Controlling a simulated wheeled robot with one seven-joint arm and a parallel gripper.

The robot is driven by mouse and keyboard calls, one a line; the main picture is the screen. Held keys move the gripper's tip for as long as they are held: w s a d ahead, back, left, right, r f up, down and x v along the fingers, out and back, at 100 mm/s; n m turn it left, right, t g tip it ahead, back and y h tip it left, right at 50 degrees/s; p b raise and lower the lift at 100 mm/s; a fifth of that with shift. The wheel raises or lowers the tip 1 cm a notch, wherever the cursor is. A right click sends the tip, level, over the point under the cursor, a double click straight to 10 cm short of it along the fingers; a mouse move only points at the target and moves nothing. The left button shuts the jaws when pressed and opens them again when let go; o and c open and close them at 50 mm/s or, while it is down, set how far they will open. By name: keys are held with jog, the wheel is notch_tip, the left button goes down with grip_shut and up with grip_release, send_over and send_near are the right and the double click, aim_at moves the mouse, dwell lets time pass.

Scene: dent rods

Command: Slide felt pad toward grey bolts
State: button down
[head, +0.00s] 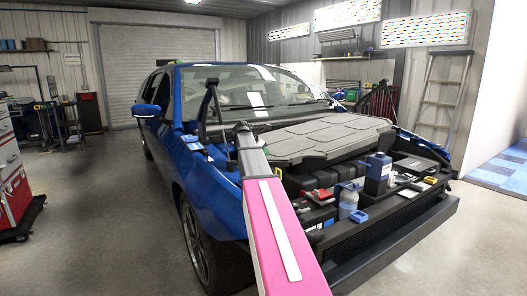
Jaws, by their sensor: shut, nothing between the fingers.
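A large dark grey panel (325,137) lies flat over the engine bay of the blue car. I cannot tell whether it is the felt pad, and I make out no other pad. I cannot pick out the grey bolts at this size. My pink arm with a white strip rises from the bottom middle and reaches over the car's front left corner. It covers part of the fender and engine bay. I cannot make out my gripper; it may be hidden beyond the arm's dark far end.
A red tool cabinet (14,185) stands at left. The floor between it and the car is clear.

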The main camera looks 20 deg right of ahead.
aim_at(278, 157)
jog(key=x, duration=0.6)
jog(key=shift+d+f, duration=0.1)
jog(key=shift+d, duration=0.15)
jog(key=shift+w+d, duration=0.2)
jog(key=shift+d, duration=1.5)
jog(key=shift+d, duration=0.1)
